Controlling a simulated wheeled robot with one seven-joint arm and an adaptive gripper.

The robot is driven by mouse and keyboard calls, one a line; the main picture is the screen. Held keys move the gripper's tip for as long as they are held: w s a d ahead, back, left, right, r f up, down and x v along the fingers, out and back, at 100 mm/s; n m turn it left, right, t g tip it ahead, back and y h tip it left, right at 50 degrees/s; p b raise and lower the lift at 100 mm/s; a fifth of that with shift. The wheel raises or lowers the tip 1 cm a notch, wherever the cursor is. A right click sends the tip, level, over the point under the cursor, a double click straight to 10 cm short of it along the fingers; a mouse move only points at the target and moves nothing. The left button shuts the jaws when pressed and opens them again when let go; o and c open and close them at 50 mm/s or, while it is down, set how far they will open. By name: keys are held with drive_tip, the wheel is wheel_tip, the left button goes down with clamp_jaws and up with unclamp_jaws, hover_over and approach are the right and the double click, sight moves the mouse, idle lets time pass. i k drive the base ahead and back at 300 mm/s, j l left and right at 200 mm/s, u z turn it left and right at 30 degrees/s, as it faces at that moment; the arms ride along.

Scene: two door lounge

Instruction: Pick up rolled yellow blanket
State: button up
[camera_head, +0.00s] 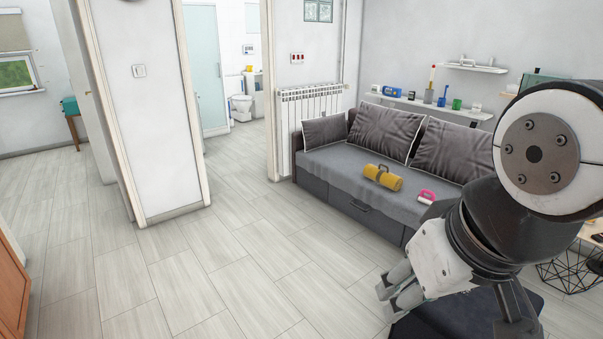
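The rolled yellow blanket (383,178) lies on the seat of the grey sofa (336,169), near its front edge. A dark strap or handle shows on it. My gripper (394,292) is at the lower right of the head view, in front of the sofa and nearer to me, well apart from the blanket. Its fingers point left and down. Nothing shows held in it, but I cannot tell how far its fingers are apart.
A pink and white object (426,197) lies right of the blanket. Grey cushions (386,131) lean on the sofa back. A shelf (432,105) with small items hangs behind. A dark padded piece (462,318) sits below my arm. The floor (225,255) left of the sofa is clear.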

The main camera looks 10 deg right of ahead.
sight(391, 181)
drive_tip(key=i+z, duration=0.1)
drive_tip(key=i+u, duration=0.25)
drive_tip(key=i, duration=0.75)
drive_tip(key=i+l+u, duration=0.1)
drive_tip(key=i+u, duration=0.2)
drive_tip(key=i, duration=0.7)
drive_tip(key=i+z, duration=0.2)
drive_tip(key=i, duration=0.45)
drive_tip(key=i+z, duration=0.15)
drive_tip(key=i, duration=0.45)
drive_tip(key=i+j+z, duration=0.2)
drive_tip(key=i, duration=0.45)
drive_tip(key=i+l+z, duration=0.1)
drive_tip(key=i+z, duration=0.7)
drive_tip(key=i+j+z, duration=0.1)
drive_tip(key=i+z, duration=0.55)
drive_tip(key=z, duration=0.15)
drive_tip(key=i+z, duration=0.25)
drive_tip(key=z, duration=0.2)
